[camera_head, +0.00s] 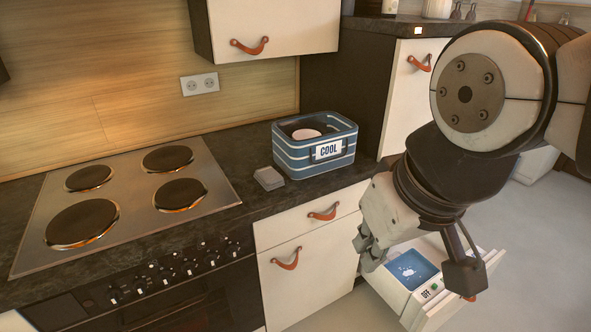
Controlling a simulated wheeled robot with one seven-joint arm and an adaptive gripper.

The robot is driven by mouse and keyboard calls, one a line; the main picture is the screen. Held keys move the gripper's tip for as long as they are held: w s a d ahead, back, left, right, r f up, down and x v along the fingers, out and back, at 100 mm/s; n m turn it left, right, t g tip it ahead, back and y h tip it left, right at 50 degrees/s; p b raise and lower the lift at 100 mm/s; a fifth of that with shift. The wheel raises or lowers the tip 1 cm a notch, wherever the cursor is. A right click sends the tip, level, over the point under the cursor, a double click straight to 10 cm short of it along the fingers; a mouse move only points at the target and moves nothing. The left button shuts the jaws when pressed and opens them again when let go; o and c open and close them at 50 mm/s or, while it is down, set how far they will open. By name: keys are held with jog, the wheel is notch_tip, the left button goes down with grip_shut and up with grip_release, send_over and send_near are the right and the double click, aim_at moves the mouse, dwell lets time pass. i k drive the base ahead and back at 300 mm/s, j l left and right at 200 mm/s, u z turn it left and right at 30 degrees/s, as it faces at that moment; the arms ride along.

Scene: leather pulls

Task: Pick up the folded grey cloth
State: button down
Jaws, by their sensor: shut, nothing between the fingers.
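The folded grey cloth (268,178) appears as a small, flat grey block on the dark countertop. It lies between the stove and the blue striped container, close to the container's left side. My gripper (368,256) is to the right of the cloth and nearer the camera, hanging in front of the counter and over the open drawer. It is shut and empty, apart from the cloth. My wrist hides part of the drawer and floor behind it.
A blue-and-white striped container (284,160) labelled COOL holds a pale round item (306,134). A stove (130,192) with several burners, some glowing at their edges, fills the left. An open drawer (410,312) sticks out below my gripper. A closed drawer (290,232) faces the front.

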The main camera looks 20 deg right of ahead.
aim_at(268, 177)
jog(key=i+j+u, duration=0.15)
jog(key=i, duration=0.45)
jog(key=i+j+u, duration=0.15)
jog(key=i, duration=0.45)
